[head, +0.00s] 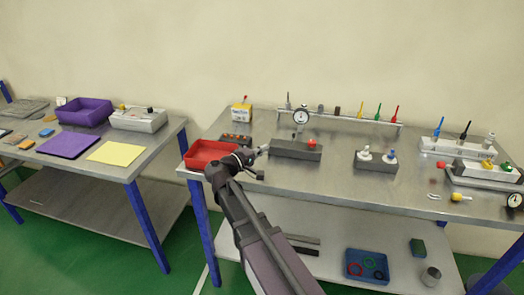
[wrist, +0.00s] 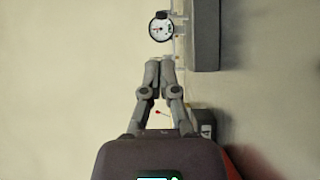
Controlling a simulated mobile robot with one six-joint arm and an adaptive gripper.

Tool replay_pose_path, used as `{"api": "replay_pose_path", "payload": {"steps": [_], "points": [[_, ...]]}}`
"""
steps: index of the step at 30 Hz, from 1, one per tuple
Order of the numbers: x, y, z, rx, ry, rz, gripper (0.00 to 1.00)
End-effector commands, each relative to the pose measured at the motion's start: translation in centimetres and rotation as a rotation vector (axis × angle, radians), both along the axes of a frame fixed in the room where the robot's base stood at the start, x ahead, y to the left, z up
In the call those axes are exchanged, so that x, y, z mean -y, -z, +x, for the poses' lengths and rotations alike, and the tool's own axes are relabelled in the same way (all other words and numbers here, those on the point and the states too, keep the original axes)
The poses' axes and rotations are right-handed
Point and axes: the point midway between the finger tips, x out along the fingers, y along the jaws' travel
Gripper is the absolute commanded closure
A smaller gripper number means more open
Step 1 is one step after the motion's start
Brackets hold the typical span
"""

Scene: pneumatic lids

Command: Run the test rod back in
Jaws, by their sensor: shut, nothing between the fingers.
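The long dark grey block with a red knob, likely the test cylinder (head: 296,150), lies near the front of the right bench. It also shows at the upper right of the wrist view (wrist: 206,40). My gripper (head: 263,149) is at the block's left end, fingers pointing right along it. In the wrist view my gripper (wrist: 160,66) has its fingertips together and empty, beside the block's near end. A thin dark part close to the fingertips may be the rod, but I cannot tell it clearly from the fingers.
A round gauge (head: 300,117) stands behind the block. A red tray (head: 205,153) and a button box (head: 236,141) are left of it. A grey block with white and blue-topped fittings (head: 375,161) is to the right, with bare bench between.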

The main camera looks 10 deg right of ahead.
Motion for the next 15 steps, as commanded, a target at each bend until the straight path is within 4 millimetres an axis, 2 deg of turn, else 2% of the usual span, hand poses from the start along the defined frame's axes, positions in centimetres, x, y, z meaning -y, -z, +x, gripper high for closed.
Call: {"api": "replay_pose_path", "payload": {"steps": [15], "points": [[6.3,0.1,3.7,0.000,0.003,0.000,1.00]]}}
